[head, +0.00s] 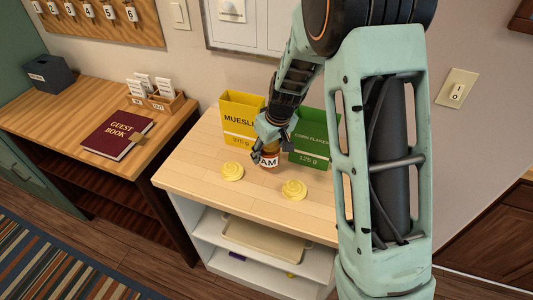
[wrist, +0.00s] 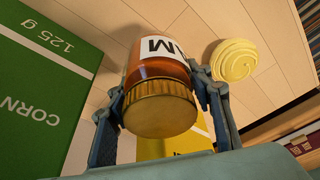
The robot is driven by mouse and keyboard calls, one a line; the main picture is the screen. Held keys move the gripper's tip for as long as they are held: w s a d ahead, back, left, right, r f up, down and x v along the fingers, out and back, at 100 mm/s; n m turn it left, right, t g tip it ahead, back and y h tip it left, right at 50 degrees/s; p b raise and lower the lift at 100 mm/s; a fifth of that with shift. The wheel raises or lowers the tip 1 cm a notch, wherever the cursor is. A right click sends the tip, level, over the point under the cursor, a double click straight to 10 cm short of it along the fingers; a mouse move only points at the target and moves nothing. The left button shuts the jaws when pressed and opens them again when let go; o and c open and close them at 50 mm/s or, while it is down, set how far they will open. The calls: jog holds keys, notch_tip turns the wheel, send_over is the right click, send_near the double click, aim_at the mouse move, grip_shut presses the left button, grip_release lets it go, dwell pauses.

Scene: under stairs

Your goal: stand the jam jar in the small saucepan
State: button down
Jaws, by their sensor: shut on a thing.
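The jam jar (head: 269,160) has a white label with dark letters and stands roughly upright at the cabinet top, in front of the cereal boxes. In the wrist view the jar (wrist: 160,72) shows its ribbed gold lid towards the camera and its amber glass. My gripper (head: 268,148) reaches down from above and is shut on the jar. In the wrist view its fingers (wrist: 155,90) press on both sides of the jar near the lid. I cannot tell whether the jar's base touches the wood. No saucepan can be made out in either view.
A yellow muesli box (head: 239,112) and a green corn flakes box (head: 314,150) stand close behind. Two yellow swirled things (head: 232,171) (head: 293,190) lie in front. A beige tray (head: 265,240) sits on the shelf below. A desk with a guest book (head: 118,134) stands left.

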aim_at(271, 148)
jog(key=s+r, duration=0.1)
jog(key=r, duration=0.1)
jog(key=s+r+p, duration=0.1)
jog(key=s+d+r+p, duration=0.1)
jog(key=s+r, duration=0.1)
jog(key=shift+s+r, duration=0.1)
jog(key=shift+r, duration=0.25)
jog(key=shift+s+d+r, duration=1.15)
jog(key=shift+s+r, duration=0.85)
jog(key=shift+s, duration=2.6)
jog(key=w+d+f+m+h, duration=0.2)
jog(key=w+d+f+m, duration=0.25)
jog(key=d+m, duration=0.3)
jog(key=w+v, duration=0.1)
jog(key=v, duration=0.5)
jog(key=shift+w+d+r+n+t, duration=0.3)
jog(key=shift+w+d+r+n, duration=0.05)
jog(key=shift+w+d, duration=0.1)
